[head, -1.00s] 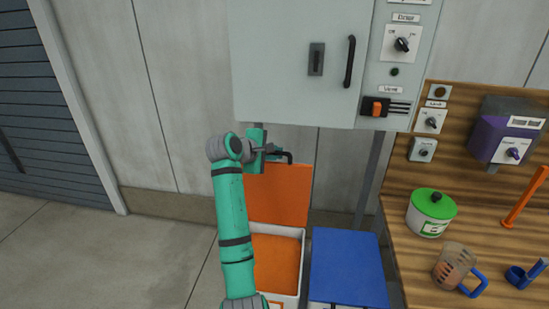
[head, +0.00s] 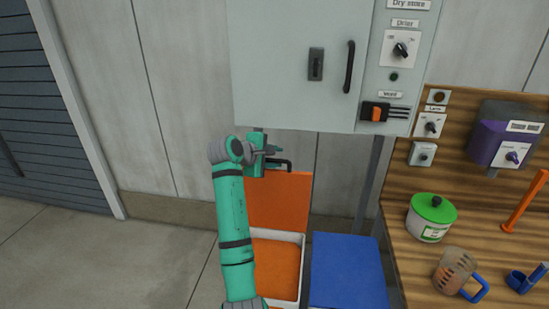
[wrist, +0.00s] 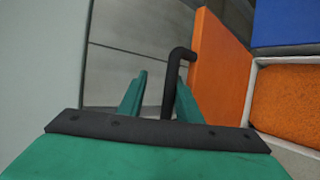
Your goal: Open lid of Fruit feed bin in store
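A bin with an orange lid (head: 280,205) stands below the wall cabinet. The lid is raised, about upright at the back, and orange contents (head: 275,265) show inside the white rim. The lid's black handle (head: 284,163) sticks out near its top edge. My gripper (head: 266,155) is at that handle. In the wrist view, my gripper's teal fingers (wrist: 158,98) are apart. The bent black handle (wrist: 170,82) shows between them, nearer the right finger; contact cannot be told. The orange lid (wrist: 215,65) is to their right. My arm covers the bin's left side, and no bin name is readable.
A bin with a shut blue lid (head: 347,272) stands right beside the orange one. The grey cabinet (head: 290,65) hangs close above my gripper. A wooden bench (head: 410,225) with a green-lidded pot (head: 432,218) and a jug (head: 455,270) is at the right. The floor at left is clear.

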